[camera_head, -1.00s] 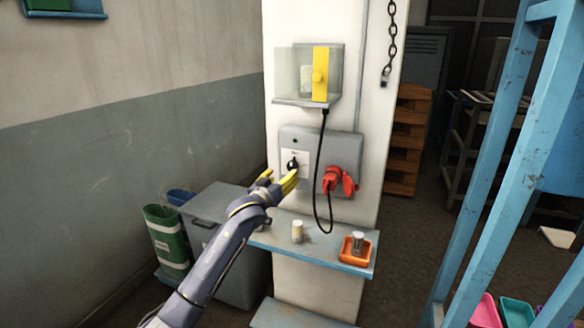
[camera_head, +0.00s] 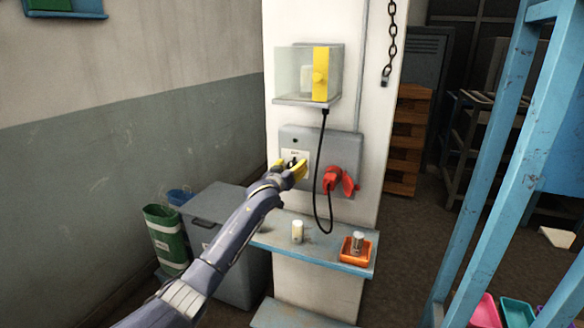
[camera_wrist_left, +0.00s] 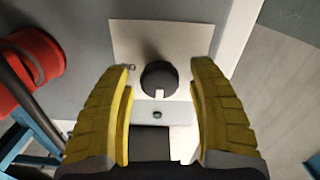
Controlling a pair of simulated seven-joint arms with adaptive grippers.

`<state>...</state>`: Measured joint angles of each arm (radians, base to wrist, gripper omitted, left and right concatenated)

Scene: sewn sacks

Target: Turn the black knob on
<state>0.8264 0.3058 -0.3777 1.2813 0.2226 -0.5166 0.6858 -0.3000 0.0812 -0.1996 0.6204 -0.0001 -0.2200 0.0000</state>
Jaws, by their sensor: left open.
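The black knob (camera_wrist_left: 159,78) is round, with a pale mark on its rim, and sits on a white plate (camera_wrist_left: 135,38) on the grey panel. In the left wrist view it lies between the yellow fingertips of my left gripper (camera_wrist_left: 161,80), with a gap on each side. The gripper is open and holds nothing. In the head view my left gripper (camera_head: 288,172) is in front of the panel (camera_head: 320,146) and hides most of the knob. My right gripper is not in view.
A red plug (camera_head: 338,181) with a black cable is on the panel just right of the knob. A yellow-fronted clear box (camera_head: 320,75) hangs above. A shelf below holds a pale cylinder (camera_head: 297,231) and an orange tray (camera_head: 347,252). A grey bin (camera_head: 225,209) stands left.

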